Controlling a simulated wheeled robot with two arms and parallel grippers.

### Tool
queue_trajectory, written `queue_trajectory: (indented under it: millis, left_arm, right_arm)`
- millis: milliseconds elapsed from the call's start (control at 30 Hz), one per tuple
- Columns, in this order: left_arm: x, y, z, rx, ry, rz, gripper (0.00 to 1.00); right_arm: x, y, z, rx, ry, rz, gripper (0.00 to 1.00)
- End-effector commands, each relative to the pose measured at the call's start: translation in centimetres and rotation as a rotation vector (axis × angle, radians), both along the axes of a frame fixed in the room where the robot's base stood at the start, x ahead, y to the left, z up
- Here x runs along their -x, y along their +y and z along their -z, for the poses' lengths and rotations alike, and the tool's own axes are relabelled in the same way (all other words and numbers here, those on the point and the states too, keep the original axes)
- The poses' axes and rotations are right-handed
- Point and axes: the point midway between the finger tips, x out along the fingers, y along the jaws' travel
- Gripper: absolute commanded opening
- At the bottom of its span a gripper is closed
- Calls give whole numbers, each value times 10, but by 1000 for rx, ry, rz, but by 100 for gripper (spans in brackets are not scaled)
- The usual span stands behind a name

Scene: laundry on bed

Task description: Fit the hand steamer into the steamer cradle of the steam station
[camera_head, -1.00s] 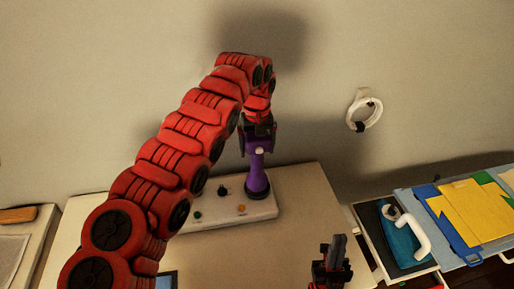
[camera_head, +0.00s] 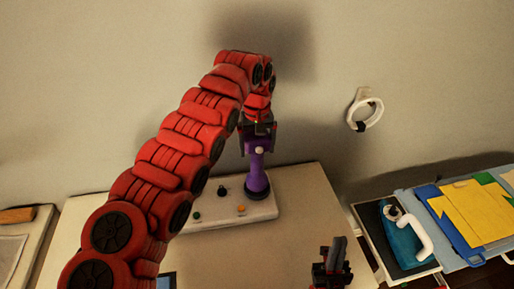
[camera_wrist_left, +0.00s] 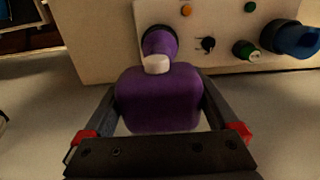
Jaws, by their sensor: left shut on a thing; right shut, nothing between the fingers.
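The purple hand steamer (camera_head: 256,166) stands almost upright, leaning slightly, over the right end of the white steam station (camera_head: 222,216). My left gripper (camera_head: 258,140) is shut on its upper part. In the left wrist view, the steamer (camera_wrist_left: 158,100) fills the space between the fingers, with a pale button facing the camera. Its narrow lower end meets a dark ring at the station (camera_wrist_left: 222,22). I cannot tell how deep it sits in the cradle, which is mostly hidden. My right gripper (camera_head: 334,250) is shut and empty at the front right of the table.
A white ring holder (camera_head: 366,112) is on the wall. The table's front middle is mostly clear.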

Motion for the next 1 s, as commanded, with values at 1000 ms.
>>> queue_trajectory:
  millis: [1000]
  left_arm:
    - [0, 0, -1, 1, -1, 0, 0]
  right_arm:
    - [0, 0, 7, 0, 0, 0, 0]
